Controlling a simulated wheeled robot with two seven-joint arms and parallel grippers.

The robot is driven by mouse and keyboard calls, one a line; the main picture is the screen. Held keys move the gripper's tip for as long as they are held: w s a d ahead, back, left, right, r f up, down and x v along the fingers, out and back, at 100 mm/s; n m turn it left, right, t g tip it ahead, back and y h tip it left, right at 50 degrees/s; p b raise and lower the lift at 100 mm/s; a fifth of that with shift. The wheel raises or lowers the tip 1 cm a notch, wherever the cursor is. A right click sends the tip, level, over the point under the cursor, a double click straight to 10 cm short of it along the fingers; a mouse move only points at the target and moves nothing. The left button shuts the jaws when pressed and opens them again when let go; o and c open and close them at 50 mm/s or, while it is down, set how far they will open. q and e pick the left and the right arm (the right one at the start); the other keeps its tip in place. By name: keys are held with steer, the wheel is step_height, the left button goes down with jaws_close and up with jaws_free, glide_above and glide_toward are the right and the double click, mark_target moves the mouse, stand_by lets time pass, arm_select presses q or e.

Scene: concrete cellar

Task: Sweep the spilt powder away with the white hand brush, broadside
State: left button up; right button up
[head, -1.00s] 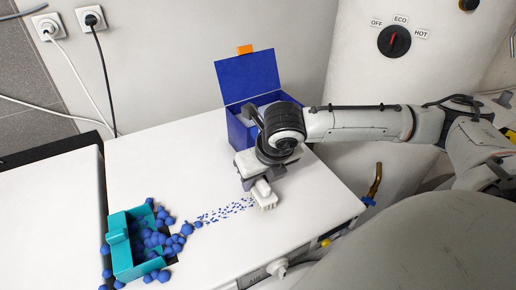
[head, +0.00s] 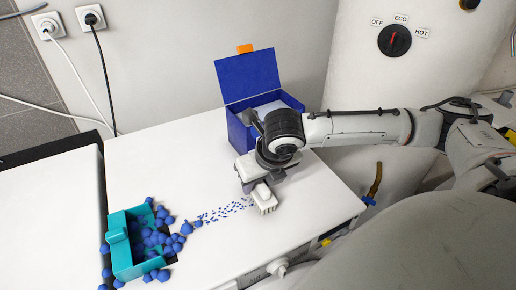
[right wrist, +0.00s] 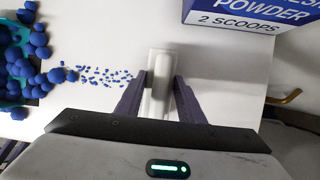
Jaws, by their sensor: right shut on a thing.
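My right gripper (head: 258,187) is shut on the white hand brush (head: 264,198). The brush shows between the two fingers in the right wrist view (right wrist: 159,85), its long side across the powder trail. Small blue powder grains (head: 225,211) lie in a trail on the white top, just left of the brush; they also show in the right wrist view (right wrist: 103,76). I cannot tell whether the bristles touch the top. Larger blue lumps (head: 155,238) lie in and around a teal open container (head: 121,252) at the trail's left end.
A blue powder box (head: 240,131) with its lid raised stands behind my right gripper. The white top (head: 175,165) is clear behind the trail. A dark gap (head: 103,195) runs along its left side. A boiler (head: 350,75) stands at the back right.

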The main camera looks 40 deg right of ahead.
steer(key=shift+f, duration=0.5)
steer(key=shift+a, duration=0.15)
stand_by(0.8)
steer(key=shift+w+a, duration=0.2)
steer(key=shift+a, duration=0.4)
steer(key=shift+w+a, duration=0.2)
steer(key=shift+a, duration=0.35)
steer(key=shift+a, duration=0.15)
steer(key=shift+w+a, duration=0.2)
steer(key=shift+a, duration=0.35)
steer(key=shift+w+a, duration=0.15)
steer(key=shift+a, duration=0.4)
steer(key=shift+a, duration=0.1)
steer(key=shift+w+a+f, duration=0.1)
steer(key=shift+w+a, duration=0.05)
steer(key=shift+a, duration=0.45)
steer(key=shift+w+a, duration=0.15)
steer(key=shift+a, duration=0.45)
